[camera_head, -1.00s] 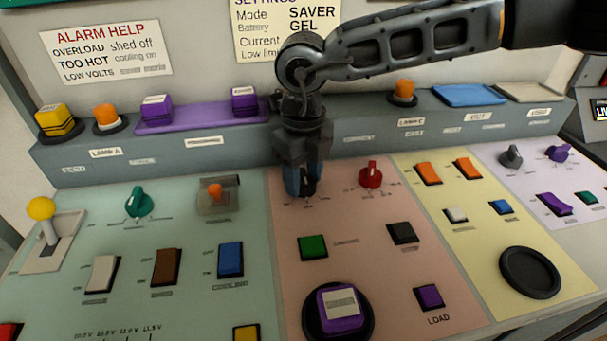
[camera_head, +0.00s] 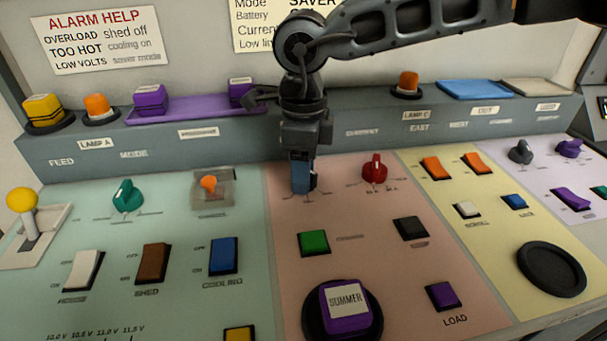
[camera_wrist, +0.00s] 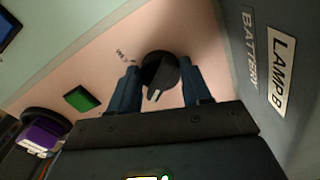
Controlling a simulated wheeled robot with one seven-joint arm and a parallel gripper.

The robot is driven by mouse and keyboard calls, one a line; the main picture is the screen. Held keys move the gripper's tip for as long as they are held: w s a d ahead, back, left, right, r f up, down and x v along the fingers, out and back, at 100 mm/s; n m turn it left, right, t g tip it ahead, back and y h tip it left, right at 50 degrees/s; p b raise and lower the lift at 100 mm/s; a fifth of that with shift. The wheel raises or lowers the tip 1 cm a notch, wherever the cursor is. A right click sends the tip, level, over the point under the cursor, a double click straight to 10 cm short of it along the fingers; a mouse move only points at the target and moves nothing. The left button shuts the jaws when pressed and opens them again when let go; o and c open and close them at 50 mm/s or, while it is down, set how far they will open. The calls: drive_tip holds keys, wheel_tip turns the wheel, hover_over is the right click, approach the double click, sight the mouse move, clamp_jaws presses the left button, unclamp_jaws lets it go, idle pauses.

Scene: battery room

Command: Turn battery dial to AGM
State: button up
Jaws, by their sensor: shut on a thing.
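The battery dial (camera_wrist: 160,74) is a black round knob with a pale pointer mark, on the pink panel beside the "BATTERY" label (camera_wrist: 249,50). In the wrist view it sits between the two blue fingers of my gripper (camera_wrist: 158,68), which is shut on it. In the head view my gripper (camera_head: 304,186) points down at the top left of the pink panel and hides most of the dial. The printed marks around the dial are mostly covered or too small to read, so I cannot tell its setting.
A red knob (camera_head: 374,168) stands close to the right of my gripper. A green button (camera_head: 314,242) lies in front, with a purple "SUMMER" block (camera_head: 345,308) nearer. An orange switch under a clear cover (camera_head: 210,185) is to the left. The grey ledge (camera_head: 235,145) rises behind.

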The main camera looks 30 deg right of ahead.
drive_tip(key=shift+n, duration=0.6)
drive_tip(key=shift+b, duration=0.3)
drive_tip(key=o, duration=1.1)
drive_tip(key=shift+c, duration=0.2)
drive_tip(key=shift+r, duration=3.95)
